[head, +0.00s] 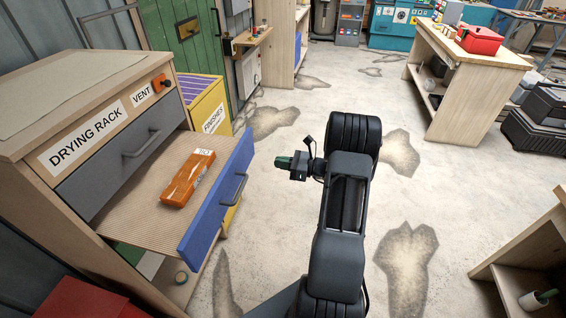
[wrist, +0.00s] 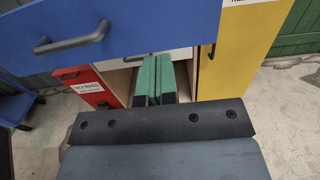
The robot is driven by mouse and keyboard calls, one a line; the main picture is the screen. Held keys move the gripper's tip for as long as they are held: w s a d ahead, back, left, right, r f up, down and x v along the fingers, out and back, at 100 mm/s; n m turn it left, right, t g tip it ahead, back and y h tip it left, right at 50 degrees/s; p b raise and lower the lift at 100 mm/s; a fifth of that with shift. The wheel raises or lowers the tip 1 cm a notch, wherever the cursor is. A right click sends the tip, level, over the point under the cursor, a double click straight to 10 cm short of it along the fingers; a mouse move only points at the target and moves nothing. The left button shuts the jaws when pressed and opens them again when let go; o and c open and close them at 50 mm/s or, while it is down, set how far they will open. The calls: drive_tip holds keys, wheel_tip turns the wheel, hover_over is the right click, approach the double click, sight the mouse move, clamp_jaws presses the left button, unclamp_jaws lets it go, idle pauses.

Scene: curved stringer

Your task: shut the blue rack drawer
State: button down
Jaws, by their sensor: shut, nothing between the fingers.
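The blue rack drawer (head: 218,202) is pulled out from the wooden cabinet labelled DRYING RACK (head: 85,135). Its blue front with a dark bar handle stands well clear of the cabinet face. An orange block with a white label (head: 187,178) lies on the ribbed drawer bottom. My gripper (head: 280,162) is to the right of the drawer front in the head view, apart from it, shut and empty. In the wrist view its green fingers (wrist: 153,80) are together, and the blue drawer front (wrist: 150,22) fills the top of the picture.
A yellow bin labelled FINISHES (head: 208,105) stands beside the cabinet. The stained concrete floor to the right is mostly clear.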

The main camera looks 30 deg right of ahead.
sight(245, 157)
drive_tip(key=p+x, duration=0.1)
drive_tip(key=x, duration=0.9)
drive_tip(key=shift+w+a+f, duration=0.1)
drive_tip(key=shift+a, duration=0.05)
